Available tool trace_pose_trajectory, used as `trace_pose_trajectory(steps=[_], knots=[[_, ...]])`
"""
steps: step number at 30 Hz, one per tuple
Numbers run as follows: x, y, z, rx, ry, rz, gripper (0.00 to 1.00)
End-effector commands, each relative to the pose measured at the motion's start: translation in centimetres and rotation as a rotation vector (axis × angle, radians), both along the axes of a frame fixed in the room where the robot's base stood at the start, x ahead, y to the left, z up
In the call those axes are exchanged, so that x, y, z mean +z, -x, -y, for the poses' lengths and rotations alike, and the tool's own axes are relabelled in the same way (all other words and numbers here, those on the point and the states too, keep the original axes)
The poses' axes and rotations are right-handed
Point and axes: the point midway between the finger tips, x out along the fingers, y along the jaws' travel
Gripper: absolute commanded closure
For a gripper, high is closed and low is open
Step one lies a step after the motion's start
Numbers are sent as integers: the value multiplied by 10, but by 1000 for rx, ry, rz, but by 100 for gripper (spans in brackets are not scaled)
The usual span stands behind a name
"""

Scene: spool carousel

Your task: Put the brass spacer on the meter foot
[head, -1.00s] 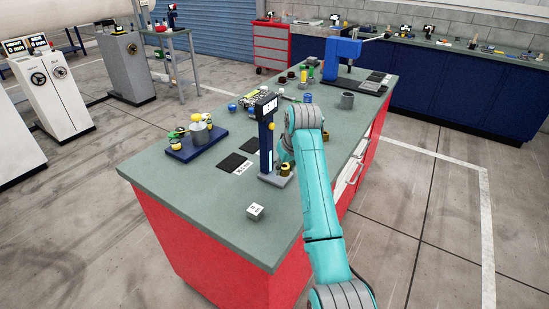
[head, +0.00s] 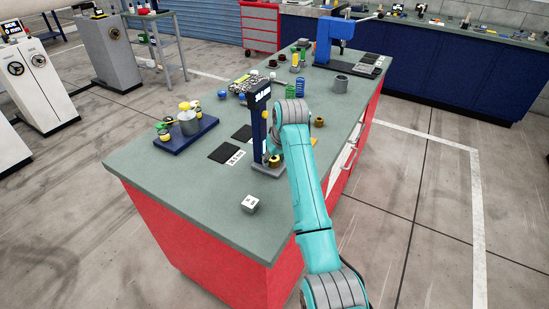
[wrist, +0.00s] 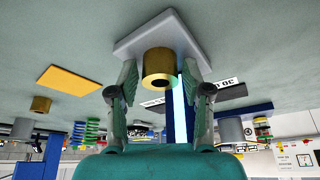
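The meter is a dark blue column (head: 259,125) with a display on top and a grey foot (head: 267,171), in the head view. In the wrist view its pale foot (wrist: 140,36) lies just beyond my fingers. The brass spacer (wrist: 158,68), a short hollow cylinder, appears to stand on that foot. My gripper (wrist: 159,80) is open, with a finger on each side of the spacer and a visible gap at both sides. In the head view my arm mostly hides the gripper, and a bit of brass (head: 276,160) shows beside the column.
Another brass ring (wrist: 40,104) stands past a yellow plate (wrist: 70,79); it also shows in the head view (head: 318,121). A small white block (head: 250,204) is in front of the meter. A blue tray (head: 186,135) with parts and black mats (head: 224,153) lie left. The front bench corner is clear.

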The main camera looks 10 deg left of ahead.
Motion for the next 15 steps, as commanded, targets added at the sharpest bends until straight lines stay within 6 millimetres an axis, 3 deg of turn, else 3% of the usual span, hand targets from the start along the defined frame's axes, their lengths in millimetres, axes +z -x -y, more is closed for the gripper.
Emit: trace_pose_trajectory(steps=[10, 15], knots=[[2, 0, 0, 0, -1, 1, 38], [16, 3, 3, 0, -1, 3, 38]])
